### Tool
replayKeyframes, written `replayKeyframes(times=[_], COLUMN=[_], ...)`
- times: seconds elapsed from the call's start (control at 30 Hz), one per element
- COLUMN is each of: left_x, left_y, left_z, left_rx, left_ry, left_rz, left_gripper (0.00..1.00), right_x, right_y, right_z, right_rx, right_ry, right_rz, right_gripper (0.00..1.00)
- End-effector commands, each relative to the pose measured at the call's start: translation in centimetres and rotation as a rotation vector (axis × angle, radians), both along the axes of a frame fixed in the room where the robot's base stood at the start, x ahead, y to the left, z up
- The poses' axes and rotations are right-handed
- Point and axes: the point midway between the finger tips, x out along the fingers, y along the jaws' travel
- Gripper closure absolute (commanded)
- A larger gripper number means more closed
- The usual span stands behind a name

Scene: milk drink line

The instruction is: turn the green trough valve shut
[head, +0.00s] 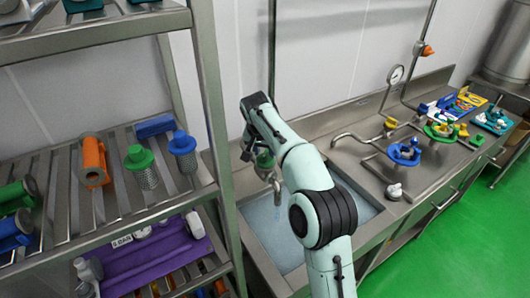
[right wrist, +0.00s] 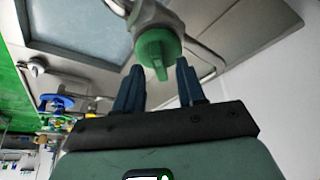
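The green trough valve (right wrist: 158,48) is a round green knob with a flat handle, on a grey metal pipe fitting. In the head view the valve (head: 265,159) shows beside my arm, above the spout (head: 275,186). My right gripper (right wrist: 159,68) is open in the right wrist view, its two dark fingers apart. The handle's end lies between the fingertips, with a visible gap on each side. My left gripper is not in view.
The steel trough (head: 352,230) holds water, and a thin stream seems to fall from the spout. A metal shelf rack (head: 212,110) with filters and fittings stands close at the left. The counter at the right carries a blue fitting (head: 403,154) and colourful parts.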

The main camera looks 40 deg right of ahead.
Motion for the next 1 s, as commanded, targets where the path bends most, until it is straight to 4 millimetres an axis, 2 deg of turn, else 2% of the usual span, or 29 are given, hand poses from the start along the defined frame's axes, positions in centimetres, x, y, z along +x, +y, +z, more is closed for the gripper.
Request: replayKeyframes(times=[0.1,0.4,0.43,0.53,0.57,1.0], left_x=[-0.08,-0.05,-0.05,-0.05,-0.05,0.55], left_y=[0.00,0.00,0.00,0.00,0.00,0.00], left_z=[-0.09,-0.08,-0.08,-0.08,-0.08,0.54], left_rx=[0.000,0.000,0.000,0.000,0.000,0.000], left_ry=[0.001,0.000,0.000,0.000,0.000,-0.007], left_rz=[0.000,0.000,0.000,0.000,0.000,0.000], left_gripper=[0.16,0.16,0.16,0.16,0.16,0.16], right_x=[0.16,0.26,0.26,0.25,0.25,0.37], right_y=[-0.28,-0.33,-0.34,-0.33,-0.33,-0.25], right_z=[-0.79,-0.94,-0.94,-0.93,-0.93,-0.80], right_rx=[0.000,0.000,0.000,0.000,0.000,0.000], right_ry=[0.001,0.000,0.000,0.000,0.000,0.000], right_rz=[0.000,0.000,0.000,0.000,0.000,-0.062], right_gripper=[0.61,0.61,0.64,0.96,1.00,1.00])
